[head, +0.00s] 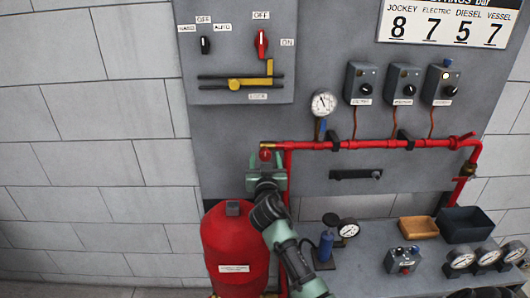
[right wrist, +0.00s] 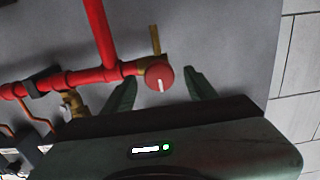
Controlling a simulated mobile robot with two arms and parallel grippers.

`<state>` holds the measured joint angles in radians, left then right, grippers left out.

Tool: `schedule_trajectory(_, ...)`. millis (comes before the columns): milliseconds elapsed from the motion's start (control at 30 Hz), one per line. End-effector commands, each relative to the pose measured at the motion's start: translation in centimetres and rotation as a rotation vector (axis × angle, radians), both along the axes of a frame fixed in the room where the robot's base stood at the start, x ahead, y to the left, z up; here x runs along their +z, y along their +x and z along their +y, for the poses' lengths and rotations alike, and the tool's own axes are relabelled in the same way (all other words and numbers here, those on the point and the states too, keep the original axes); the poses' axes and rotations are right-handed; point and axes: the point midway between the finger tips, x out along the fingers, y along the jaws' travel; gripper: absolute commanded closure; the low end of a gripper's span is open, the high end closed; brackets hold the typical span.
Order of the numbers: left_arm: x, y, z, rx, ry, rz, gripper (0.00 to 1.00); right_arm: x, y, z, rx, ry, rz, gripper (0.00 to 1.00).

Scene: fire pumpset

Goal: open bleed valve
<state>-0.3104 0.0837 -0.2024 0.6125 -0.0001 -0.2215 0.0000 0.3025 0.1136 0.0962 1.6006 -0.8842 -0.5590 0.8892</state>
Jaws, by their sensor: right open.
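The bleed valve is a round red knob (right wrist: 159,77) with a white line, on a brass fitting at the end of the red pipe. In the right wrist view the line runs nearly upright. The knob also shows small in the head view (head: 265,155), at the pipe's left end. My right gripper (head: 267,164) is at the valve, its fingers pointing up the panel. In the right wrist view the open fingers (right wrist: 160,80) appear on either side of the knob, with gaps to it. Whether the tips reach its depth is unclear. My left gripper is not in view.
A red tank (head: 235,245) stands below the valve, close to my right arm. The red pipe (head: 365,144) runs right along the grey panel, with a gauge (head: 323,103) above it. A bench (head: 375,235) at lower right holds gauges, a blue pump and trays.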

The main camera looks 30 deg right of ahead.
Motion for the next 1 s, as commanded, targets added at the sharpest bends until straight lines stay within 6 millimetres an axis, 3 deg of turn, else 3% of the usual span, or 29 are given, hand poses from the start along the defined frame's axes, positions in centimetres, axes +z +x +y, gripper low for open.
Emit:
schedule_trajectory(200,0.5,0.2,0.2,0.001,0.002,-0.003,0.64,0.1,1.8,-1.1,0.0,-0.002,0.001,0.43)
schedule_trajectory(533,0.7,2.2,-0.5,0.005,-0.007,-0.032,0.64,-0.1,2.1,-1.3,0.0,0.0,0.0,0.43)
schedule_trajectory(733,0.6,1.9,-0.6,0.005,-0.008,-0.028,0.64,-0.1,2.0,-1.3,0.0,0.001,0.001,0.98)
schedule_trajectory(1000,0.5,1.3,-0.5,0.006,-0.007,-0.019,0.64,-0.1,2.0,-1.3,0.0,-0.019,0.013,1.0)
